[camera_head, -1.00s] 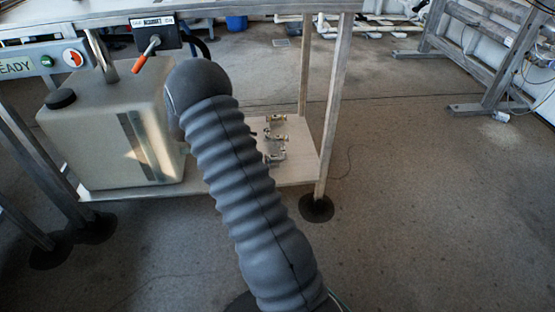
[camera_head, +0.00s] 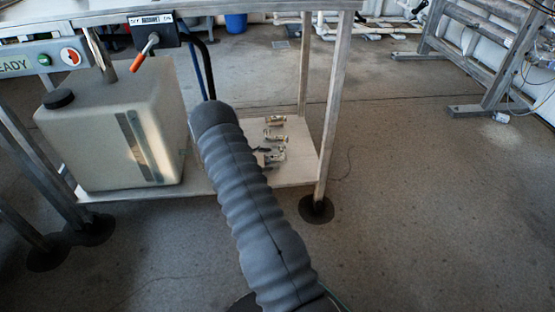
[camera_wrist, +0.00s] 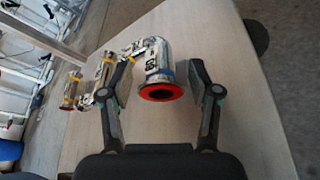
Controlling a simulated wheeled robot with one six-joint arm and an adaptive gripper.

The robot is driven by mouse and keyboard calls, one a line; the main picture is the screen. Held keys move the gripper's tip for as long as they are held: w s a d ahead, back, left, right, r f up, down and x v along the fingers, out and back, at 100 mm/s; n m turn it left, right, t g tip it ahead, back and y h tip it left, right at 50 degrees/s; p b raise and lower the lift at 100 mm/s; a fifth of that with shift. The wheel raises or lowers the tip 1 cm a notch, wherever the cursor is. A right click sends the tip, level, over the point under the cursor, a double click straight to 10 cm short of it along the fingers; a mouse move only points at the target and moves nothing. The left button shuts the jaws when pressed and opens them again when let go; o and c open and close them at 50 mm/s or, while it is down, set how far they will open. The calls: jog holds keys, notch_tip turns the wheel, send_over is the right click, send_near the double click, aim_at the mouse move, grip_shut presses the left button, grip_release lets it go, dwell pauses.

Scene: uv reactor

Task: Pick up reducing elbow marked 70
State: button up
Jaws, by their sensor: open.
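A shiny metal elbow fitting (camera_wrist: 157,62) with a red-rimmed open end and a blue band lies on the pale shelf in the wrist view. It bears dark marking that I cannot read for certain. My gripper (camera_wrist: 163,72) is open, with one finger on each side of this fitting's red-rimmed end; I cannot tell whether either finger touches it. In the head view my arm hides most of the gripper. Small fittings (camera_head: 275,120) show on the lower shelf there, too small to read.
The lower shelf (camera_head: 302,160) has bare room at right. A table leg (camera_head: 333,110) stands at its right corner, and a large beige tank (camera_head: 95,140) stands at left.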

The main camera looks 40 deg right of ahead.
aim_at(276, 157)
jog(key=x, duration=0.3)
jog(key=shift+d+f, duration=0.1)
jog(key=shift+d, duration=0.05)
grip_shut()
